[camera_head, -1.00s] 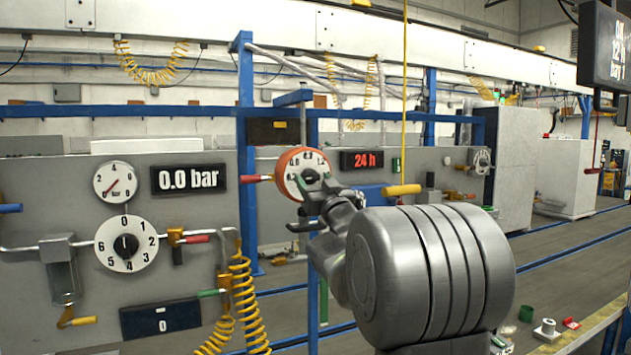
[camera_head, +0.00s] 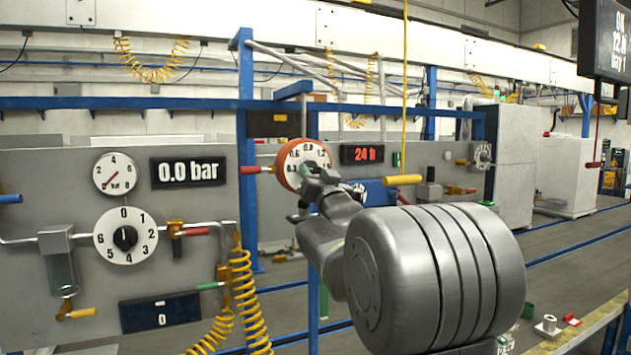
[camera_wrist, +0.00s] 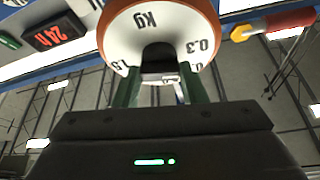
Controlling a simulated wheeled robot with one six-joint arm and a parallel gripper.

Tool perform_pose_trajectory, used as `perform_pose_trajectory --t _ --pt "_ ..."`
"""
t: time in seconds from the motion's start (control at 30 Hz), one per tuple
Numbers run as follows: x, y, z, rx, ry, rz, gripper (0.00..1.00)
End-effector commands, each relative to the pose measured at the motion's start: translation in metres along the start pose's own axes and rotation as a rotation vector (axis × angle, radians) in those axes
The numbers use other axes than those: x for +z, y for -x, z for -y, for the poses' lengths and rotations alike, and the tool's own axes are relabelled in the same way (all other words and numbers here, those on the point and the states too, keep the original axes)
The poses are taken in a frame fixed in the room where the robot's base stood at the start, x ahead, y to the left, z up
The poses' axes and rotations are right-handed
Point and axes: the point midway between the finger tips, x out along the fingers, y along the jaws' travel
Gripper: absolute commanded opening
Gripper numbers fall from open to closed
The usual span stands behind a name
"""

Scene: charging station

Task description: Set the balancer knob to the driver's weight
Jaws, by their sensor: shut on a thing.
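The balancer (camera_head: 284,176) is a round orange body with a white scale face, in the middle of the head view, hanging below a blue beam. Its face reads 0.3, 0.6 and 1.2 there; in the wrist view the face (camera_wrist: 143,24) shows "kg", 0.3 and 1.5. My gripper (camera_wrist: 162,82) is at the front of the face, its two green fingers on either side of the dark centre knob (camera_wrist: 158,50), shut on it.
A red-tipped handle (camera_head: 252,170) sticks out left of the balancer. A yellow handle (camera_head: 403,180) hangs on a cord at its right. A 24 h display (camera_head: 362,154) is behind. The left panel carries a selector dial (camera_head: 125,236) and a 0.0 bar display (camera_head: 188,172).

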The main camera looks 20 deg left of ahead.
Motion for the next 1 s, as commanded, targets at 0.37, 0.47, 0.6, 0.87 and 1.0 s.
perform_pose_trajectory --t 0.37,0.47,0.6,0.87,1.0 --pt "-0.0030 -0.0013 0.0047 0.114 -0.285 0.000 0.15" --pt "-0.0043 -0.0020 0.0055 0.141 -0.348 0.001 0.15" --pt "-0.0048 -0.0023 0.0060 0.173 -0.422 0.002 0.15" --pt "-0.0033 -0.0015 0.0056 0.209 -0.506 0.001 0.15" --pt "-0.0022 -0.0010 0.0053 0.218 -0.526 0.000 0.15"
